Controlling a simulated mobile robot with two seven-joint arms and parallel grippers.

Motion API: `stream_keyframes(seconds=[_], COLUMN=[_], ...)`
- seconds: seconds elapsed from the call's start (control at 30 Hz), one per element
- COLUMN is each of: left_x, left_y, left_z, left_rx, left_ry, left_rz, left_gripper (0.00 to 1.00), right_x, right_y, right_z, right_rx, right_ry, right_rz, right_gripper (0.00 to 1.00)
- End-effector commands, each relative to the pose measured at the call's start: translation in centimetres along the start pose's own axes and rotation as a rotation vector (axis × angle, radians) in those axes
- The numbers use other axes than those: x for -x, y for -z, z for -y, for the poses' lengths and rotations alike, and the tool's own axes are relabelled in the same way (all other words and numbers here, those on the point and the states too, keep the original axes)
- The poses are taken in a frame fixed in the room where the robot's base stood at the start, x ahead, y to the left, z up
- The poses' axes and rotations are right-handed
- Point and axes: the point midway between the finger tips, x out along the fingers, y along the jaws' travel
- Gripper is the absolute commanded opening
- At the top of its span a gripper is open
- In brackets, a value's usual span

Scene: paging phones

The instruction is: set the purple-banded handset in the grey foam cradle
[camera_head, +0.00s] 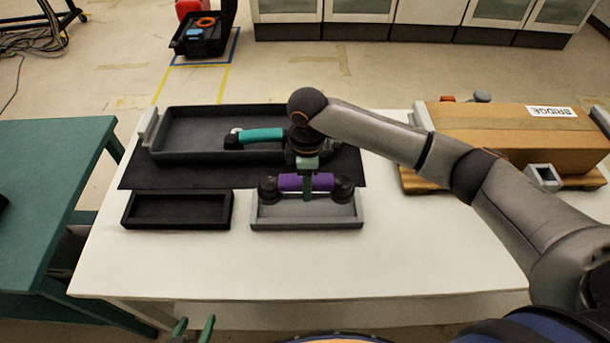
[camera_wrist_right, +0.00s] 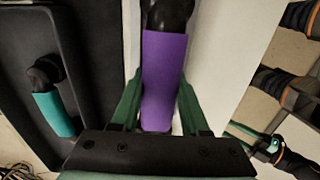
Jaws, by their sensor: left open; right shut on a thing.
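The purple-banded handset (camera_head: 290,183) has dark round ends and lies crosswise over the grey foam cradle (camera_head: 307,224). My right gripper (camera_head: 307,187) is shut on its purple band. The handset overlaps the cradle's back part; I cannot tell whether it touches the foam or hangs just above it. In the right wrist view the purple band (camera_wrist_right: 164,80) stands between the green fingers, and its far dark end leaves the top edge. My left gripper (camera_head: 195,328) is open and empty at the bottom edge, in front of the table; only its green fingertips show.
A teal-banded handset (camera_head: 262,135) lies at the large dark tray (camera_head: 180,153) behind. An empty black cradle (camera_head: 178,222) sits left of the grey one. A cardboard box (camera_head: 510,135) stands at the right. The table's front (camera_head: 300,268) is clear.

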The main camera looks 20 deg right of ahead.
Motion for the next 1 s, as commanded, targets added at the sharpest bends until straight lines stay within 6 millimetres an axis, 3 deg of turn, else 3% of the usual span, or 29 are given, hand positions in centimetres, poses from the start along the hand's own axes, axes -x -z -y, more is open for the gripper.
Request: stream_keyframes(seconds=[0.43,1.0], left_x=[-2.7,-3.1], left_y=[-3.1,-3.4], left_z=[0.2,0.2], left_rx=[0.000,0.000], left_ry=[-0.001,0.000], left_rz=[0.003,0.001], left_gripper=[0.62,0.62], right_x=[-4.6,-5.0], right_y=[0.0,0.0], right_z=[-0.1,-0.1], right_rx=[0.001,0.000], right_ry=[-0.003,-0.002], right_rz=[-0.001,-0.001], right_gripper=[0.00,0.00])
